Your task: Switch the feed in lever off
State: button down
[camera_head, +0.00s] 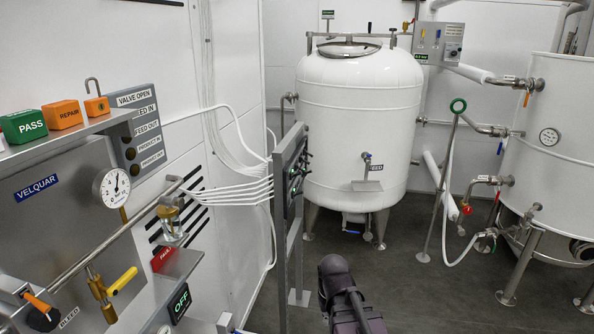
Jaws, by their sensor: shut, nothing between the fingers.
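No lever in view carries a readable "feed in" label. A grey indicator panel (137,128) on the left wall reads VALVE OPEN, with rows that seem to read feed in, feed out and product; its lamps look dark. A yellow-handled lever (122,281) sits on a brass valve at lower left. An orange-handled lever (37,302) is beside the BLEED label. A small sign (375,167), seemingly FEED, is on the white tank (358,115). A dark part of my arm shows at bottom centre; I cannot make out my gripper's fingers.
A grey post frame (284,210) with small dark fittings and white hoses stands left of the tank. A pressure gauge (112,187) and pipe are at left. A second tank (550,150) with valves and legs is at right. The grey floor (425,290) between is mostly clear.

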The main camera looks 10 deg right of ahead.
jog(key=w+r+n+t+p, duration=0.1)
jog(key=w+r+n+p, duration=0.3)
jog(key=w, duration=0.5)
jog(key=w+r+n+t+y+p, duration=0.15)
jog(key=w+r+p, duration=0.3)
jog(key=w, duration=0.45)
jog(key=w+r+n+p, duration=0.3)
jog(key=w+r+p, duration=0.15)
jog(key=w, duration=0.45)
jog(key=n+t+p, duration=0.3)
jog(key=n+p, duration=0.6)
jog(key=p, duration=0.2)
send_near(296, 174)
jog(key=d+v, duration=0.1)
jog(key=v, duration=0.2)
jog(key=shift+s+a+y, duration=0.1)
jog(key=shift+y, duration=0.25)
jog(key=shift+f+b, duration=0.15)
jog(key=shift+b, duration=0.3)
jog(key=b+x, duration=0.8)
jog(key=x, duration=0.1)
jog(key=shift+w+a+f, duration=0.1)
jog(key=shift+w+f, duration=0.15)
